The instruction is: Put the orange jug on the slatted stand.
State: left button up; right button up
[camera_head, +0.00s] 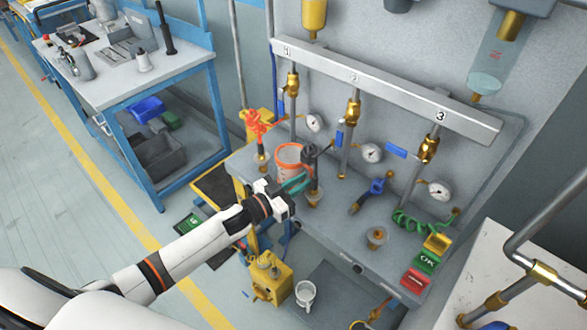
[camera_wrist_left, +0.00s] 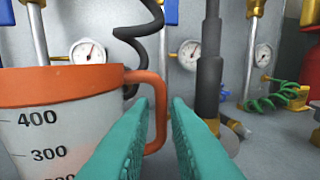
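The orange jug (camera_head: 293,158) is a clear measuring jug with an orange rim and handle, upright on the grey bench. In the left wrist view the jug (camera_wrist_left: 55,125) fills the left side, with its handle toward the fingers. My left gripper (camera_head: 294,186) is in front of the jug. Its teal fingers (camera_wrist_left: 160,105) are parted, with the handle's upright bar in line with the gap between the tips. I cannot tell whether they touch it. A dark-topped, yellow-edged stand (camera_head: 212,187) is left of the bench; its slats are unclear. My right gripper is out of view.
A black upright tool (camera_head: 311,170) stands just right of the jug; it also shows in the left wrist view (camera_wrist_left: 209,80). A red-orange valve (camera_head: 255,124) is behind-left. Pipes and gauges line the back. A yellow box (camera_head: 268,276) and white mug (camera_head: 305,293) are below.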

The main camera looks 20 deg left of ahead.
pick_arm(q)
jog(key=shift+x, duration=0.85)
grip_shut()
